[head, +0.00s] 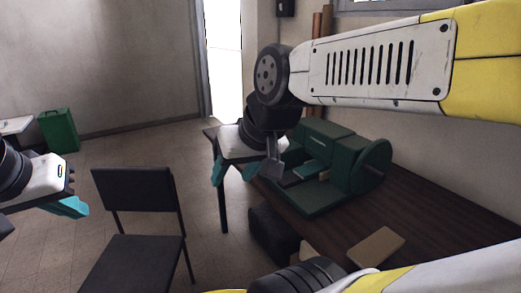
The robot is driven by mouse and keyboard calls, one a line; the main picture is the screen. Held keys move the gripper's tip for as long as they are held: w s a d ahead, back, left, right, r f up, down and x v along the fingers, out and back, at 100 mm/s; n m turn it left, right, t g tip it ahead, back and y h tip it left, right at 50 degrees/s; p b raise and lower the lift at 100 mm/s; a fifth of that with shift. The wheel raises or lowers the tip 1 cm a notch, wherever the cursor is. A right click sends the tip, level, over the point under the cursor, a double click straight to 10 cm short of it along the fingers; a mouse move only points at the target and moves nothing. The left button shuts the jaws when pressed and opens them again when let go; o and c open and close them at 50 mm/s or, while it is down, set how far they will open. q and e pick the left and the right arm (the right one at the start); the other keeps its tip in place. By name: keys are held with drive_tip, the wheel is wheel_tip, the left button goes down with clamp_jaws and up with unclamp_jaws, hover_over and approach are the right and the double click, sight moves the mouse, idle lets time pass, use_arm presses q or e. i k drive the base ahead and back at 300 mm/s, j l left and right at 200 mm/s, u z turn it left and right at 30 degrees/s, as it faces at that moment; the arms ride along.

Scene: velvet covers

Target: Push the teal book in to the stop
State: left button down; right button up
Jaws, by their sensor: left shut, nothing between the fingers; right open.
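A dark green holder (318,200) with a round end stands on the brown table. A small teal piece (311,168) shows inside it, probably the teal book; the rest of it is hidden, and I cannot tell how far in it sits. My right gripper (235,172), with teal fingers, is open in front of the holder's left side, seemingly apart from it. My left gripper (68,207) is shut and empty at the far left, well away from the table.
A tan flat block (377,248) lies on the brown table (425,205). A black block (272,232) is at the table's near edge. A black chair (133,188) stands between my grippers. A green box (58,130) is at the far left. The table's right part is clear.

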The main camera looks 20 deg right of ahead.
sight(307, 171)
drive_tip(key=z, duration=1.4)
drive_tip(key=i+l+u, duration=0.1)
drive_tip(key=l, duration=0.2)
drive_tip(key=i+l, duration=0.1)
drive_tip(key=l, duration=0.25)
drive_tip(key=u, duration=0.05)
